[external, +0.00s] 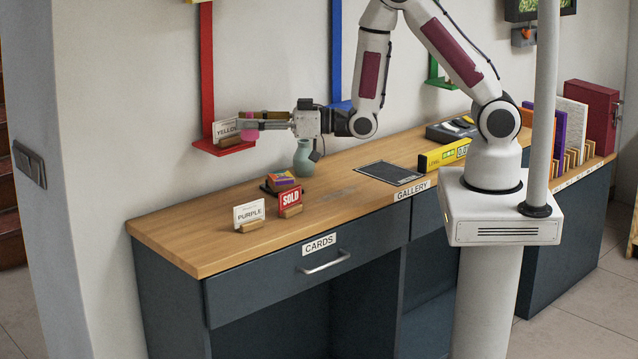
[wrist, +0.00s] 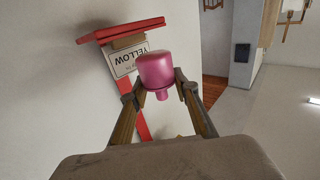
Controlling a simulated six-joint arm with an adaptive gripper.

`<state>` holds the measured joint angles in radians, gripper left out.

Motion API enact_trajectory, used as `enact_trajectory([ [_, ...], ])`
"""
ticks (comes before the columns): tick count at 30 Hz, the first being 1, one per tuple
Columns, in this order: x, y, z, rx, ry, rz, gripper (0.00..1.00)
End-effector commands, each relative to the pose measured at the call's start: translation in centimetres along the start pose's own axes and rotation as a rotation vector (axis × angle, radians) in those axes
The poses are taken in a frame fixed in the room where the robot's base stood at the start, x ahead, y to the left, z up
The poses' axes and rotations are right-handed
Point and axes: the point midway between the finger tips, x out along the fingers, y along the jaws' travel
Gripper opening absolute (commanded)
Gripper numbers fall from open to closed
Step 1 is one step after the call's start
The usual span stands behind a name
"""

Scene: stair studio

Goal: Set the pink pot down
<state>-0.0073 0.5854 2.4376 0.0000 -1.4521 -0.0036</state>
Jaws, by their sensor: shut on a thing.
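The pink pot (wrist: 157,68) is between my gripper's fingertips in the wrist view, in front of the card reading YELLOW (wrist: 128,62). My gripper (external: 250,122) is shut on it. In the external view the pink pot (external: 247,130) shows small at the fingertips, partly hidden by the fingers, by the red wall shelf (external: 226,149). The shelf also shows in the wrist view (wrist: 118,31), where the card appears upside down. I cannot tell whether the pot touches the shelf.
Below the arm is a wooden counter (external: 200,240). On it stand a green vase (external: 304,160), a PURPLE card (external: 249,213), a SOLD sign (external: 290,199) and a yellow level (external: 443,155). Blue (external: 337,60) and green (external: 434,76) wall fixtures are to the right. The counter's left end is clear.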

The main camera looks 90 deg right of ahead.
Motion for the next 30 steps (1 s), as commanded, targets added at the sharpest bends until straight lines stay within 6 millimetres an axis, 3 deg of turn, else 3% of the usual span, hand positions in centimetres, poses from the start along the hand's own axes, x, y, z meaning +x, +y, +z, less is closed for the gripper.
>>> enact_trajectory([
  [5, -0.1, -2.1, 0.5, 0.0, -0.001, -0.036, 0.05],
  [15, -0.4, -8.5, 3.2, 0.0, -0.001, -0.102, 0.05],
  [21, -0.5, -9.8, 4.8, 0.0, 0.0, -0.041, 0.05],
  [30, -1.2, -9.7, 6.5, 0.0, -0.001, 0.085, 0.05],
])
